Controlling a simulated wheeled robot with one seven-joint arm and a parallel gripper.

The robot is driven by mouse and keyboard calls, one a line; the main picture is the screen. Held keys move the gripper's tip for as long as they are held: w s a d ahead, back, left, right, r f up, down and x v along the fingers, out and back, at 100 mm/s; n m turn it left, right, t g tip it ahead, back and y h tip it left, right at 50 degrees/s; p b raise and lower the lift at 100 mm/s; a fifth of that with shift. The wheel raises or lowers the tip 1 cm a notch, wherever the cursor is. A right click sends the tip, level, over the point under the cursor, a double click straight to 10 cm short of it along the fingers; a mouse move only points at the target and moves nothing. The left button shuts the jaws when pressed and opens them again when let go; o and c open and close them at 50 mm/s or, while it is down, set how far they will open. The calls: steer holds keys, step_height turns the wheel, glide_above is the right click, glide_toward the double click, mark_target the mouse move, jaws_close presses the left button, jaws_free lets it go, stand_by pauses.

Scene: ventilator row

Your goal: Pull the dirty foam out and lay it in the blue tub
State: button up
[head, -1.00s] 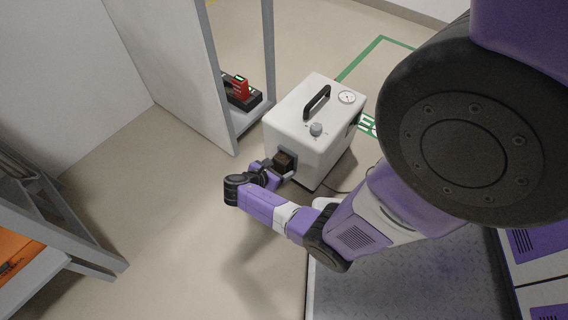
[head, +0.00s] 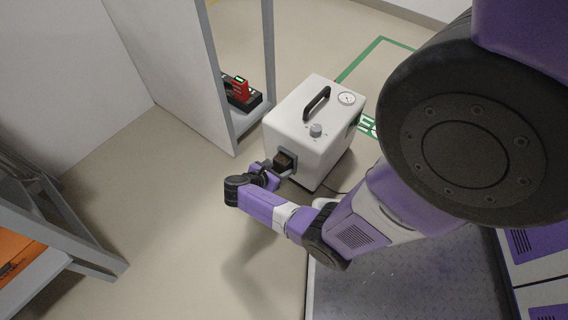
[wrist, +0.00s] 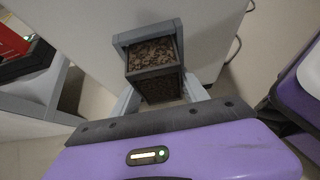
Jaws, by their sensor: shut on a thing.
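The dirty foam (wrist: 158,88) is a dark brown speckled block in a grey frame (wrist: 120,42) on the front of a white ventilator (head: 300,117). In the head view the foam (head: 284,161) shows as a small dark block low on the ventilator's near face. My gripper (wrist: 160,98) is shut on the foam, with a pale finger on either side of it. In the head view my gripper (head: 279,172) is right at the frame. I cannot tell how far the foam sits inside. I see no blue tub.
A grey-white cabinet or shelf panel (head: 180,70) stands left of the ventilator, with a red device (head: 239,88) on its shelf. A grey rack (head: 50,215) with an orange item (head: 15,258) is at the far left. The floor (head: 165,215) between is clear.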

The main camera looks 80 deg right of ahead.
steer(key=shift+w+a+p, duration=0.2)
steer(key=shift+w+a, duration=0.2)
steer(key=shift+a, duration=0.25)
steer(key=shift+w+a+p, duration=0.2)
steer(key=shift+w+a, duration=0.2)
steer(key=shift+a, duration=0.25)
stand_by(0.9)
glide_toward(279, 172)
steer(key=w+a+f, duration=0.2)
steer(key=a+f, duration=0.1)
steer(key=a, duration=0.1)
steer(key=shift+w+a+f, duration=0.2)
steer(key=shift+w+f, duration=0.05)
steer(key=shift+f, duration=0.05)
stand_by(0.7)
